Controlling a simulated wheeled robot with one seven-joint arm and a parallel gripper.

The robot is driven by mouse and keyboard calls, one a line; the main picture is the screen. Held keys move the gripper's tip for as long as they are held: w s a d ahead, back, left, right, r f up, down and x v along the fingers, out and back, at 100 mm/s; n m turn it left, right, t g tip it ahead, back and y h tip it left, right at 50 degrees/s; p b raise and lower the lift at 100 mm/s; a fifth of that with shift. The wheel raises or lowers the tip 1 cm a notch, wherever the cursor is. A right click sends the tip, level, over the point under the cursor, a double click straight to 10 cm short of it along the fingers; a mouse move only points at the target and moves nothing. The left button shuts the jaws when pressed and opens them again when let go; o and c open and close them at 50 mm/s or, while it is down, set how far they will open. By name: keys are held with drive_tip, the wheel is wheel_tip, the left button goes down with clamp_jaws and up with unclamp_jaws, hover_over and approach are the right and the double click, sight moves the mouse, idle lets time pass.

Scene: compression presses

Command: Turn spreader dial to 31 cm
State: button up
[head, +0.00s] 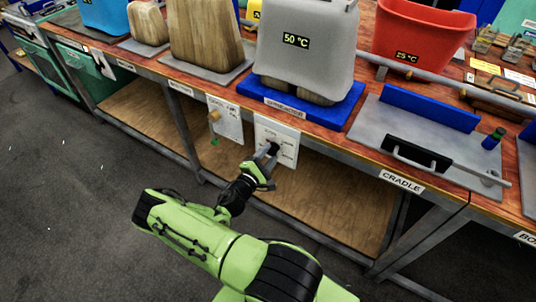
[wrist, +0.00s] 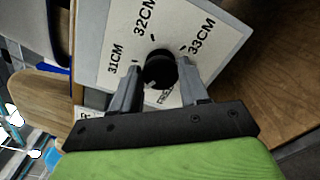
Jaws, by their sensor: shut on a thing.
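The spreader dial (wrist: 159,68) is a black round knob on a white plate (wrist: 100,25) marked 31CM, 32CM and 33CM, with a partly covered label starting "FREE" or similar. My gripper (wrist: 160,82) has its two grey fingers on either side of the knob and is shut on it. Which mark the knob points to cannot be told, as the fingers and the dark knob hide its pointer. In the head view, the plate (head: 288,133) hangs on the front of the bench below the grey form, and my gripper (head: 268,151) reaches it from the lower left.
A grey form (head: 300,25) reading 50 °C stands on a blue base above the dial. A paper sheet (head: 226,117) with a small hanging tag is left of the plate. The lower wooden shelf (head: 335,200) is bare.

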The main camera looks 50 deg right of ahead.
drive_tip(key=m, duration=0.4)
drive_tip(key=shift+f+m, duration=0.1)
drive_tip(key=shift+m, duration=0.2)
drive_tip(key=shift+f+m+p, duration=0.1)
drive_tip(key=shift+m+p, duration=0.3)
drive_tip(key=shift+m, duration=1.6)
drive_tip(key=o, duration=1)
drive_tip(key=a+p, duration=0.1)
drive_tip(key=a, duration=0.4)
drive_tip(key=s+a+p, duration=0.1)
drive_tip(key=a, duration=0.4)
drive_tip(key=a+p, duration=0.1)
drive_tip(key=a, duration=0.4)
drive_tip(key=shift+s+a, duration=0.25)
drive_tip(key=shift+a, duration=0.15)
